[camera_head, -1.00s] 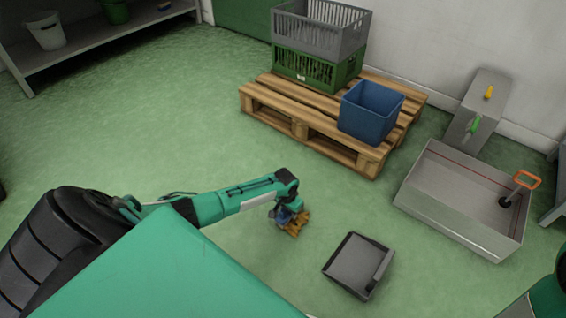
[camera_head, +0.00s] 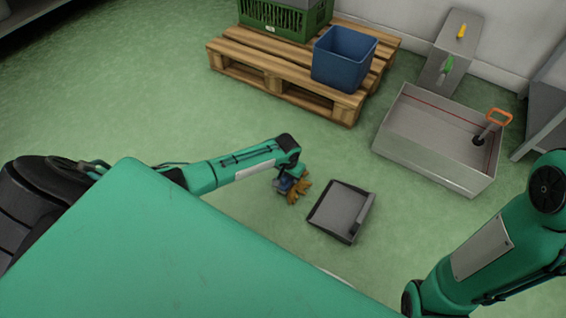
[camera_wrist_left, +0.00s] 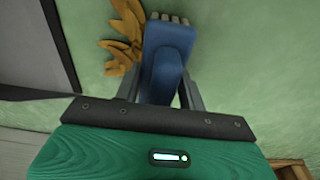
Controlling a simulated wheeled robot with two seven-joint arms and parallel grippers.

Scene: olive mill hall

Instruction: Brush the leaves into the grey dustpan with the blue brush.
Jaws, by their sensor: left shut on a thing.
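The blue brush (camera_wrist_left: 168,50) is in my left gripper (camera_wrist_left: 165,85), which is shut on its handle; its pale bristles show at the top of the left wrist view. The orange-brown leaves (camera_wrist_left: 124,38) lie on the floor just left of the brush there. In the head view my left gripper (camera_head: 284,181) is low over the floor, with the leaves (camera_head: 301,190) at its right. The grey dustpan (camera_head: 338,211) lies flat on the floor, right of and below the leaves; its edge also shows in the left wrist view (camera_wrist_left: 32,45). My right gripper is out of view.
A wooden pallet (camera_head: 240,62) holds a blue bin (camera_head: 343,65) and a green crate (camera_head: 283,18). A metal trough (camera_head: 425,150) with an orange-handled tool (camera_head: 492,126) stands right of the dustpan. Green floor is clear between pallet and brush.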

